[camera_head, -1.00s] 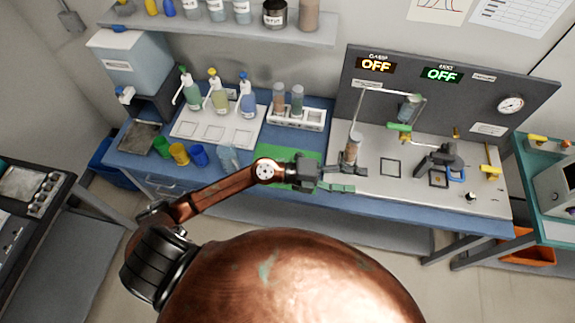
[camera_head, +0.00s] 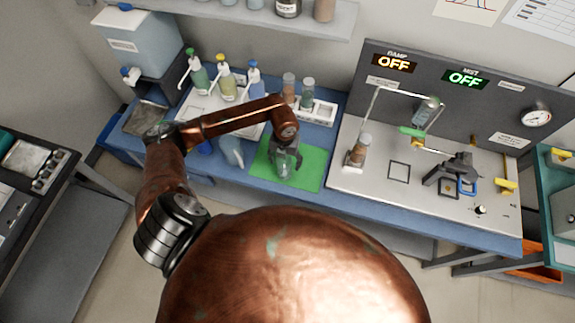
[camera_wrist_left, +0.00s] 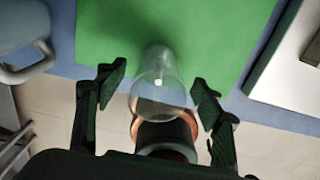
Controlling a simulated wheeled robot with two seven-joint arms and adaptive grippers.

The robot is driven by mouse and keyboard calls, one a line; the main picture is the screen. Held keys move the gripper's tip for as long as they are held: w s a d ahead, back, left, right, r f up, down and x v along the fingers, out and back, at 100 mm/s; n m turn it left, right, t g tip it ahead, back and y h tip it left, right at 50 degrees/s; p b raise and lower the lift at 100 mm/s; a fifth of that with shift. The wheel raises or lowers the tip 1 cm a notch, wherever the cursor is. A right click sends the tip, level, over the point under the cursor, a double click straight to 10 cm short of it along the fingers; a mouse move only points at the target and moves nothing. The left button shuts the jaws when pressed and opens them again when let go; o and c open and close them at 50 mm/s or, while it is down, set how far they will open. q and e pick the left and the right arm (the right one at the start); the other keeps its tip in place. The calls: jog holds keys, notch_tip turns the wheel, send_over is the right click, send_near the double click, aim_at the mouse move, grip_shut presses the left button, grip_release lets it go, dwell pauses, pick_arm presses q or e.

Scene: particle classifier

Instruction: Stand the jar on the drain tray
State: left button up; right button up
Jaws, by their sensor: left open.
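A clear glass jar (camera_wrist_left: 160,98) shows between the two fingers of my left gripper (camera_wrist_left: 159,84) in the left wrist view, over the green mat. The fingers are open, with a gap to the jar on each side. In the head view my left gripper (camera_head: 285,164) points down over the green mat (camera_head: 312,172) and largely covers the jar. A dark tray, apparently the drain tray (camera_head: 147,118), lies at the left end of the blue bench, below the dispenser. My right gripper is not in view.
A clear jug (camera_head: 231,150) stands left of the mat, with a blue cup (camera_head: 204,147) partly behind my arm. Pump bottles (camera_head: 227,84) and a tube rack (camera_head: 318,110) stand behind. A steel plate (camera_head: 375,180) with a rig lies right.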

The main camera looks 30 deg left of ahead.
pick_arm(q)
jog(key=shift+s+f, duration=0.1)
jog(key=shift+f, duration=0.4)
jog(key=shift+s+f, duration=0.1)
jog(key=shift+f, duration=0.25)
jog(key=f, duration=0.1)
jog(key=f+p, duration=0.1)
jog(key=f, duration=0.2)
jog(key=shift+w+d+f, duration=0.15)
jog(key=shift+w+f, duration=0.1)
jog(key=shift+w, duration=0.05)
jog(key=shift+f, duration=0.5)
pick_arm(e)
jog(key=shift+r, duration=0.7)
pick_arm(q)
jog(key=shift+c, duration=0.6)
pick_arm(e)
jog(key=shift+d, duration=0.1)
pick_arm(q)
jog(key=shift+c, duration=0.8)
jog(key=c, duration=1.1)
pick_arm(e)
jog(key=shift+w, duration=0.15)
